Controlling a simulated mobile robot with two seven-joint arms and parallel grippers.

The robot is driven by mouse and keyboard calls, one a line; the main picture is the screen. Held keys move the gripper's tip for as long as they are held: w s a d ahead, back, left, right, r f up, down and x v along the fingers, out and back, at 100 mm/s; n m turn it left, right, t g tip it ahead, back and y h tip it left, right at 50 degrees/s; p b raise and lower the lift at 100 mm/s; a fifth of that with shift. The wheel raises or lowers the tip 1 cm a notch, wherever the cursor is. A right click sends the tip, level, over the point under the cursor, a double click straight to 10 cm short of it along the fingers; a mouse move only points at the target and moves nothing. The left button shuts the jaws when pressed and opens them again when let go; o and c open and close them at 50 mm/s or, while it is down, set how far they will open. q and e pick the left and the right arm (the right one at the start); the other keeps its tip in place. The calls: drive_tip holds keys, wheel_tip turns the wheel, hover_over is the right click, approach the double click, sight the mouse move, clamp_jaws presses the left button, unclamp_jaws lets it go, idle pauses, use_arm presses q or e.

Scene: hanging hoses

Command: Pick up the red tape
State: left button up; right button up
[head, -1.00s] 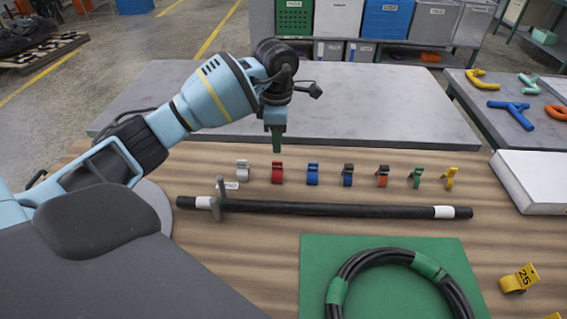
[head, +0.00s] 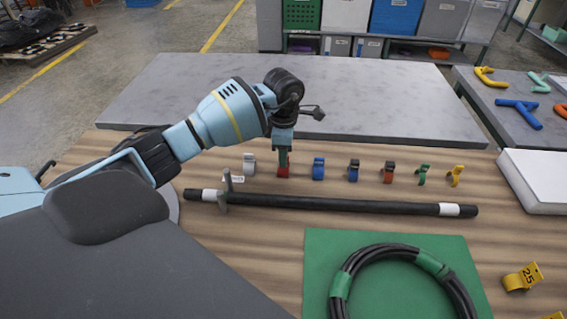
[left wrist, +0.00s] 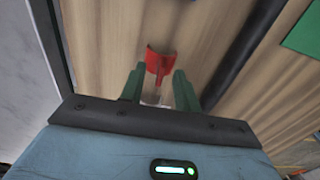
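The red tape (head: 283,173) stands on the wooden table, second from the left in a row of small coloured tapes. It also shows in the left wrist view (left wrist: 159,62), ahead of and between the green fingertips. My left gripper (head: 284,158) points down right at the red tape and hides its upper part in the head view. In the left wrist view my left gripper (left wrist: 158,88) is open, one finger on each side of the tape's line, with gaps showing. My right gripper is not in view.
A grey tape (head: 249,163) and a blue tape (head: 318,168) stand close on either side. A long black hose (head: 340,204) lies in front of the row. A coiled hose (head: 350,265) lies on a green mat (head: 320,245). A grey table (head: 400,95) is behind.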

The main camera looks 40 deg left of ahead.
use_arm(q)
clamp_jaws()
drive_tip(key=shift+r, duration=0.15)
idle(0.4)
drive_tip(key=shift+r, duration=0.55)
wheel_tip(320, 180, up, 3)
drive_tip(key=shift+f, duration=0.2)
drive_tip(key=s+d+r, duration=0.1)
drive_tip(key=s+d, duration=0.9)
drive_tip(key=s, duration=0.2)
drive_tip(key=shift+s+d, duration=0.15)
drive_tip(key=shift+s, duration=0.05)
